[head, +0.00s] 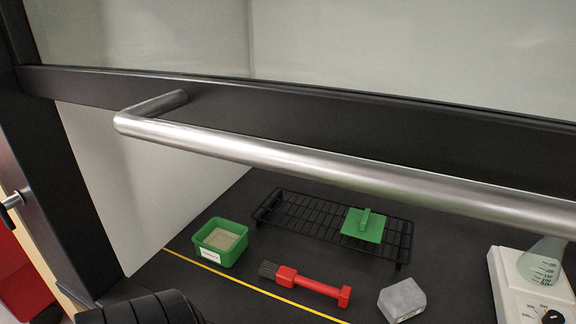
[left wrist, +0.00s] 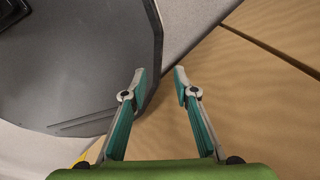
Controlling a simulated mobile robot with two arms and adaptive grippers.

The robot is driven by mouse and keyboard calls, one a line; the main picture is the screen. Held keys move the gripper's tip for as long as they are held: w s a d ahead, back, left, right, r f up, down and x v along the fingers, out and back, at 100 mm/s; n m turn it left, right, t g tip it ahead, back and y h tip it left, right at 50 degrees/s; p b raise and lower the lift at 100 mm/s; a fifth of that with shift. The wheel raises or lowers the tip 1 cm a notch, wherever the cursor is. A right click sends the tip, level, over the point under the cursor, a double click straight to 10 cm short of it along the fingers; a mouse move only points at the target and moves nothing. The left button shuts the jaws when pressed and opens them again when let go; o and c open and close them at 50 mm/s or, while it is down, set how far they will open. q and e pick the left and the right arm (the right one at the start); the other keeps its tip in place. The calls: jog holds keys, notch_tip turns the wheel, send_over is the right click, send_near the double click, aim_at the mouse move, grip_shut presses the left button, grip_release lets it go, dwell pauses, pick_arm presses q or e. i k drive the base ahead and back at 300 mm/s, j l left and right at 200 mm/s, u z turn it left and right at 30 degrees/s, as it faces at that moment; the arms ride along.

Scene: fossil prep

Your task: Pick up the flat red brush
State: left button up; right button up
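The flat red brush (head: 312,287) lies on the dark work surface inside the hood, its dark bristles to the left and its red handle to the right. It is behind the yellow line, apart from the things around it. My left gripper (left wrist: 160,85) is open and empty in the left wrist view, with wooden panelling and a dark rounded panel beyond it. The brush does not show in that view. Neither gripper shows in the head view.
The raised sash with its metal handle bar (head: 330,172) crosses above the opening.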

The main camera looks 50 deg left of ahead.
aim_at(284, 276)
jog(key=k+l+u, duration=0.15)
jog(key=u, duration=1.3)
jog(key=k+j, duration=0.1)
